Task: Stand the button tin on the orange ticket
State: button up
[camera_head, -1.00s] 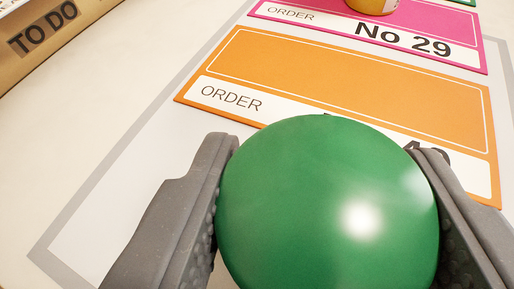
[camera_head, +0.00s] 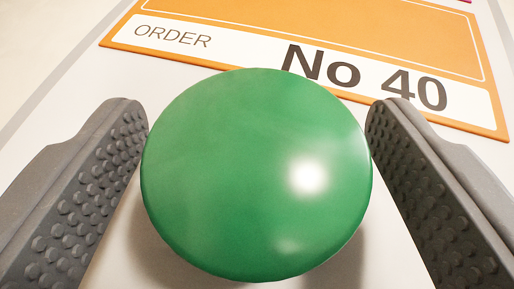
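The button tin (camera_head: 245,175), seen from above as a round glossy green lid, is between the two fingers of my gripper (camera_head: 257,115). The fingers are spread, their studded inner pads show, and there are gaps beside the tin's lower part. The orange ticket (camera_head: 330,25), marked "ORDER No 40", lies flat beyond the tin. The lid covers a bit of the ticket's near edge in the picture. The tin's base is hidden; shadows below it fall on the pale surface, so it seems to be on the near side of the ticket.
A pale mat (camera_head: 75,85) with a grey border lies under the ticket. A sliver of a pink ticket shows at the top right edge. The pale surface left of the ticket is clear.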

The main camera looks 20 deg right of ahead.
jog(key=shift+r, duration=0.1)
jog(key=v, duration=1.2)
jog(key=shift+r, duration=0.15)
